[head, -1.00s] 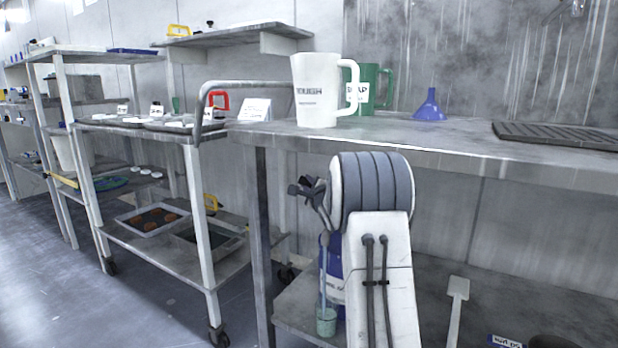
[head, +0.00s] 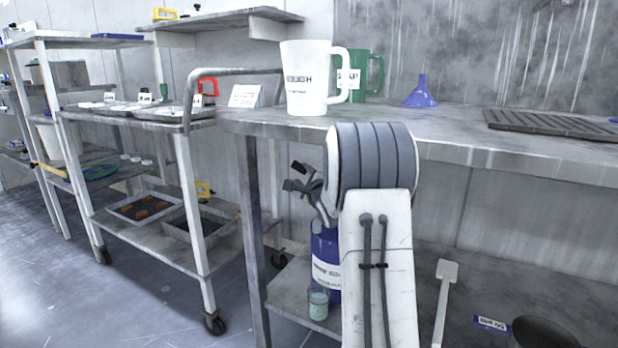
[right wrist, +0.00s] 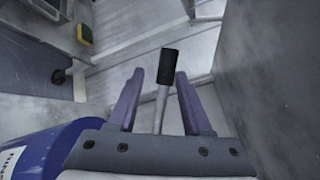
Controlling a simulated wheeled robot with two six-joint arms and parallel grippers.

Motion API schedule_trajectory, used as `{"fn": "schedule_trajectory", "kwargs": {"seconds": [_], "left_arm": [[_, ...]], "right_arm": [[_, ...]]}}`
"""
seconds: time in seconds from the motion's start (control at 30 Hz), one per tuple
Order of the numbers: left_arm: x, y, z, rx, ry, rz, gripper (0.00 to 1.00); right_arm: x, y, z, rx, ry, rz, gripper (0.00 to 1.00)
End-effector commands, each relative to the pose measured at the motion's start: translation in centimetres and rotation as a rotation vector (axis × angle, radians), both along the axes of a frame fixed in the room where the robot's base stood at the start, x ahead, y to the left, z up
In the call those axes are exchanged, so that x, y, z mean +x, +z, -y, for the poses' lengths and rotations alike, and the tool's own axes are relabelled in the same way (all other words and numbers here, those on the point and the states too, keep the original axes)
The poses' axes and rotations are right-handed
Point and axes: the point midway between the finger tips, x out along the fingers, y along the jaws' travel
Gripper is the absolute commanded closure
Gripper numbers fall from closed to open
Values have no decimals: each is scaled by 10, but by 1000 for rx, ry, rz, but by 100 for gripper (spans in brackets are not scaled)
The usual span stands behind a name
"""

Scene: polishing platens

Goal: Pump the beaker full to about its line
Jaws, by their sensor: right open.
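A blue drum (head: 326,262) with a white label stands on the lower shelf under the bench, partly hidden behind my right arm. A small clear beaker (head: 318,305) stands in front of it, with pale green liquid filling much of it; its line is too small to make out. My right gripper (head: 296,177) is above the drum, fingers open. In the right wrist view a pale lever with a black grip (right wrist: 168,66) lies between the parted fingers (right wrist: 160,76), with gaps beside it. The drum (right wrist: 42,153) shows at lower left there. My left gripper is out of view.
The bench (head: 440,125) above carries a white jug (head: 306,80), a green jug (head: 368,75), a blue funnel (head: 421,92) and a dark grate (head: 550,122). A wheeled cart (head: 160,245) with trays stands left. A white scoop or paddle (head: 445,285) stands right of my arm.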

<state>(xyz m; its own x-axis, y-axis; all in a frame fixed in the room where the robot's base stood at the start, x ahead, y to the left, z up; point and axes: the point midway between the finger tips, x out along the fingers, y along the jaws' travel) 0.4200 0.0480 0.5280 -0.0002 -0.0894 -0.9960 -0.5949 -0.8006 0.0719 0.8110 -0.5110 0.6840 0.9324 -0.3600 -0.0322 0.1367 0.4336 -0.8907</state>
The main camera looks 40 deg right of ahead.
Motion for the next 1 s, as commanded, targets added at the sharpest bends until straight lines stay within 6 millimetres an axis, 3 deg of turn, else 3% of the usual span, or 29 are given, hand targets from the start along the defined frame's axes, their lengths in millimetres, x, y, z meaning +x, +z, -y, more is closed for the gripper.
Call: {"fn": "schedule_trajectory", "kwargs": {"seconds": [0.2,0.37,1.0], "left_arm": [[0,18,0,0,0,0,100],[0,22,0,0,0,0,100],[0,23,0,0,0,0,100]], "right_arm": [[-37,4,-14,2,-2,-2,50],[-53,3,-19,0,-2,0,50],[-56,2,-22,-1,-1,-1,50]]}}
